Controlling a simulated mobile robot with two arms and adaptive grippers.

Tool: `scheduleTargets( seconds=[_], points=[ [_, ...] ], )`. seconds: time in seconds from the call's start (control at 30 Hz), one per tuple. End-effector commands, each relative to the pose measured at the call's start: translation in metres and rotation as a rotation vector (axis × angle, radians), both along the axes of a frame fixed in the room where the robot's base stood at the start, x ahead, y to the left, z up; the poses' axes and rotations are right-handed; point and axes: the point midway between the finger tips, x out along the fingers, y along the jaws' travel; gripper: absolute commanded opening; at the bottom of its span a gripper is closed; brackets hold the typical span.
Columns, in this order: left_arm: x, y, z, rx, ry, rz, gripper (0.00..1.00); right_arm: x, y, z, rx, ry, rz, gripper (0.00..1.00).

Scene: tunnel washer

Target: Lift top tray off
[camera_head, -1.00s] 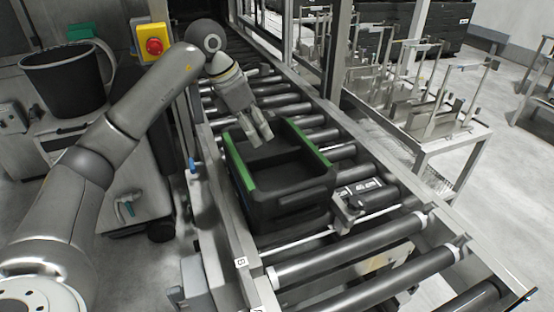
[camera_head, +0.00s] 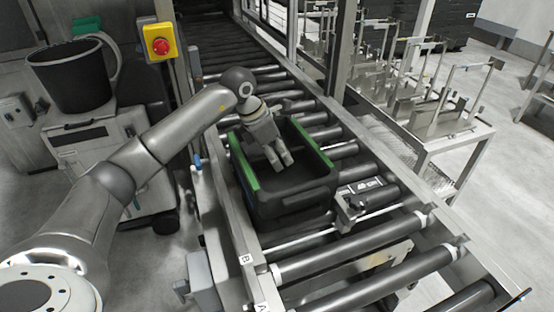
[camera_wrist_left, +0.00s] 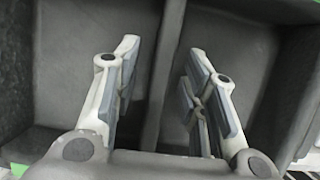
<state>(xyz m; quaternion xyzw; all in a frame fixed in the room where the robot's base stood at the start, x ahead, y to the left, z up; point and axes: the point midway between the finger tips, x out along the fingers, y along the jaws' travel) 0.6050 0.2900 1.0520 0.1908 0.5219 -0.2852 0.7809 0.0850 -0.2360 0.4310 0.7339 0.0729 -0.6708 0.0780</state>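A black tray (camera_head: 262,205) with green strips along two opposite rims sits on the roller conveyor. Whether it is one tray or a stack I cannot tell. My left gripper (camera_head: 283,163) points down into the tray's opening, in its far half. In the left wrist view the two fingers (camera_wrist_left: 158,85) are apart, one on each side of a dark upright divider (camera_wrist_left: 166,70) inside the tray. The divider shows between the fingers with space on both sides. My right gripper is not in either view.
The conveyor rollers (camera_head: 350,248) run on in front of the tray and behind it. A yellow box with a red button (camera_head: 160,43) and a black bucket (camera_head: 70,78) stand at the left.

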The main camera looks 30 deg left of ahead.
Motion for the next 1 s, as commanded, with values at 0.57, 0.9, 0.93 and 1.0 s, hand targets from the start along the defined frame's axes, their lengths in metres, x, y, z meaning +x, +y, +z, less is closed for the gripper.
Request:
scheduleTargets(
  seconds=[0.57,0.9,0.93,1.0],
  points=[
    [0.000,0.000,0.001,-0.001,-0.002,0.000,0.00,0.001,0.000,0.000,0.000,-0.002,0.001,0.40],
    [0.001,0.000,0.012,-0.001,-0.004,0.001,0.00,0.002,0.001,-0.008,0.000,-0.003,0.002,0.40],
    [0.001,0.000,0.015,-0.002,-0.005,0.001,0.00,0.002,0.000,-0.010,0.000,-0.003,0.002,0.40],
    [0.001,0.000,0.023,-0.001,-0.007,0.000,0.00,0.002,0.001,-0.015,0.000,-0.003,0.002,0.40]
  ],
)
